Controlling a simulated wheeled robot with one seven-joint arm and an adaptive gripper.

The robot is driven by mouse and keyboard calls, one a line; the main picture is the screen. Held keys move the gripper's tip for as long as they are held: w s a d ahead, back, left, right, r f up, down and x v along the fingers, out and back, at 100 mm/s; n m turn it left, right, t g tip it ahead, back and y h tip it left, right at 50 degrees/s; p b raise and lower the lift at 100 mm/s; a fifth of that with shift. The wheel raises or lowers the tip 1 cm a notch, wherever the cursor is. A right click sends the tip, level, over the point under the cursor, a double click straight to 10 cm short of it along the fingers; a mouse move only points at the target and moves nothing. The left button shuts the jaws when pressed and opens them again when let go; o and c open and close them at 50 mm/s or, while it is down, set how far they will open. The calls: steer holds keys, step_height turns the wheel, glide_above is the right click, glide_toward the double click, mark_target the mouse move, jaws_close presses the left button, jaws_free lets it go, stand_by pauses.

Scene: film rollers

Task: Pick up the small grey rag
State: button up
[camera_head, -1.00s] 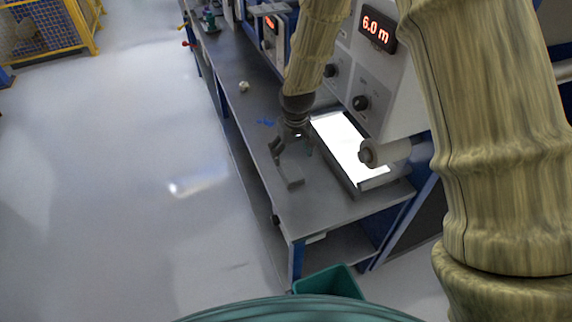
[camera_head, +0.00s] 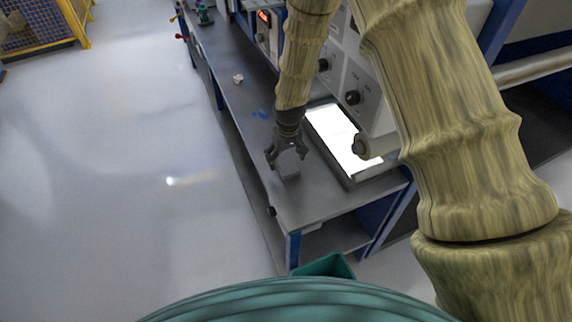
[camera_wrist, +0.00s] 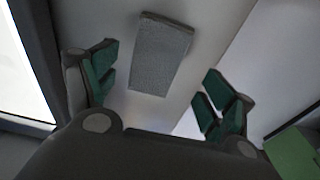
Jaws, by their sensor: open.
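The small grey rag (camera_head: 289,174) lies on the grey bench top near its front end. In the wrist view the rag (camera_wrist: 160,50) is a flat, speckled grey rectangle, lying a little beyond the fingertips and between their lines. My gripper (camera_head: 287,157) points down just above the rag, and its fingers partly cover it in the head view. In the wrist view my gripper (camera_wrist: 160,86) is open, with green finger pads spread to either side and nothing between them.
A bright light panel (camera_head: 340,135) in a dark frame sits right of the rag. A blue scrap (camera_head: 261,114) and a white crumpled piece (camera_head: 238,78) lie farther back. A teal bin (camera_head: 325,265) stands below the bench end.

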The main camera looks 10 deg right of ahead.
mark_target(286, 163)
steer(key=shift+d+f+p, duration=0.2)
steer(key=shift+f+p, duration=0.3)
steer(key=shift+f, duration=0.15)
steer(key=shift+w+f+p, duration=0.25)
steer(key=shift+f+p, duration=0.15)
steer(key=shift+f, duration=0.9)
steer(key=c, duration=1)
